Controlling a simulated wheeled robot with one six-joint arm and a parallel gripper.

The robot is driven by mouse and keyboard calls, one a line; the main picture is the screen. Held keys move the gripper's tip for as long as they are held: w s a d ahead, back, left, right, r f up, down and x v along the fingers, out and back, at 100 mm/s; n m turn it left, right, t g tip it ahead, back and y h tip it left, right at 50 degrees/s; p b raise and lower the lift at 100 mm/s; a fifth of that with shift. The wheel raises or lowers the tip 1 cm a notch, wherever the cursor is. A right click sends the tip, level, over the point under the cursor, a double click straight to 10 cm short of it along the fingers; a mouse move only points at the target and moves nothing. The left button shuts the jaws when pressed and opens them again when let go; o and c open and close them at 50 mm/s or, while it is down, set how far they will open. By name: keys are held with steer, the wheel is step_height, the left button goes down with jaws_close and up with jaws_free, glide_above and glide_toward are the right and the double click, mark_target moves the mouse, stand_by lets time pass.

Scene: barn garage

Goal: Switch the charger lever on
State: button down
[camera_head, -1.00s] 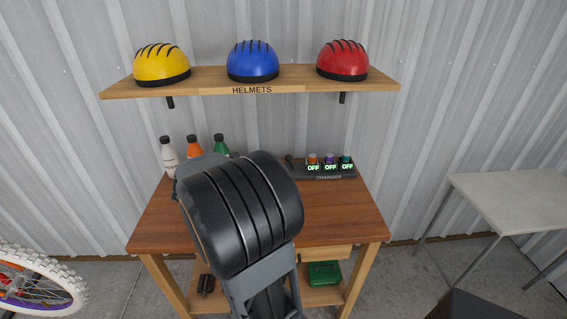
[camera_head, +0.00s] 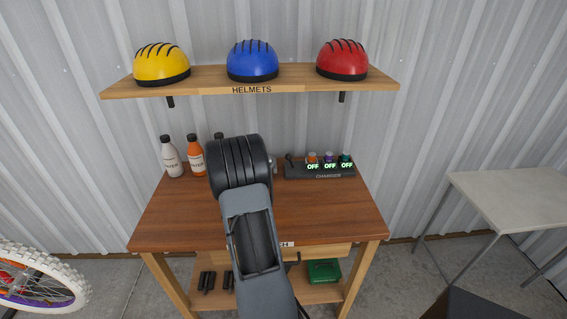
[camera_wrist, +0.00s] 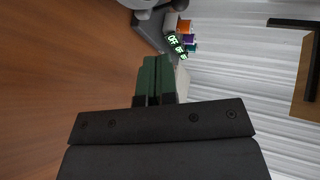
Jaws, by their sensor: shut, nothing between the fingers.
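The charger (camera_head: 320,172) is a dark bar at the back right of the workbench (camera_head: 330,210). It carries orange, purple and teal pieces, each above a green "OFF" sign. The dark lever (camera_head: 290,158) stands at its left end. In the wrist view the charger (camera_wrist: 152,33) is at the top, tilted, with a grey rounded part (camera_wrist: 143,12) at its near end, cut by the frame edge. My gripper (camera_wrist: 157,62) is shut and empty, its dark green fingertips pointing toward the charger and apart from it in the picture. In the head view my arm hides the gripper.
A white bottle (camera_head: 171,158) and an orange bottle (camera_head: 196,156) stand at the back left; another is mostly behind my arm. A shelf (camera_head: 290,84) with yellow, blue and red helmets hangs above. The bench top before the charger is clear. A pale table (camera_head: 515,200) stands right.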

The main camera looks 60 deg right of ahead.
steer(key=p, duration=0.2)
glide_toward(290, 161)
steer(key=d+f, duration=0.1)
steer(key=w+d+f, duration=0.1)
steer(key=d, duration=0.1)
steer(key=shift+d+r, duration=0.15)
steer(key=shift+d, duration=0.95)
steer(key=shift+r, duration=0.1)
